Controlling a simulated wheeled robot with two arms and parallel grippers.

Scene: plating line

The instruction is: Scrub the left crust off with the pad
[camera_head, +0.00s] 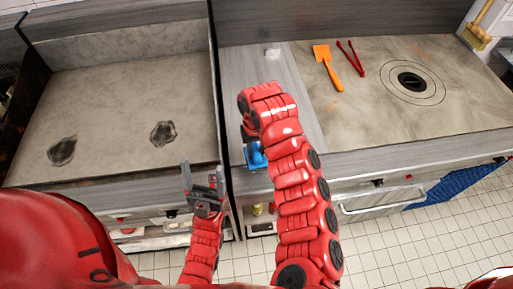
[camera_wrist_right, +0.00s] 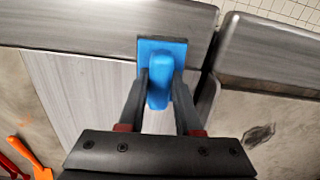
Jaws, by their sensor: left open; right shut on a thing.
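The left crust (camera_head: 62,151) is a dark burnt patch on the grey griddle plate (camera_head: 110,95) at the left. A second dark crust (camera_head: 163,133) lies to its right; one crust (camera_wrist_right: 258,135) shows in the wrist view. My right gripper (camera_wrist_right: 160,90) is shut on the blue handle of the scrubbing pad (camera_wrist_right: 158,62), whose base is dark. In the head view the pad (camera_head: 256,155) is near the counter's front edge, right of the griddle, partly hidden by my arm. I cannot tell whether it touches the counter. My left gripper (camera_head: 204,188) is open and empty at the griddle's front edge.
A raised divider (camera_head: 213,90) separates the griddle from the steel counter strip (camera_head: 300,90). An orange spatula (camera_head: 328,68), red tongs (camera_head: 352,58) and a small white object (camera_head: 272,50) lie to the right. A round burner (camera_head: 411,81) is further right. The griddle around the crusts is clear.

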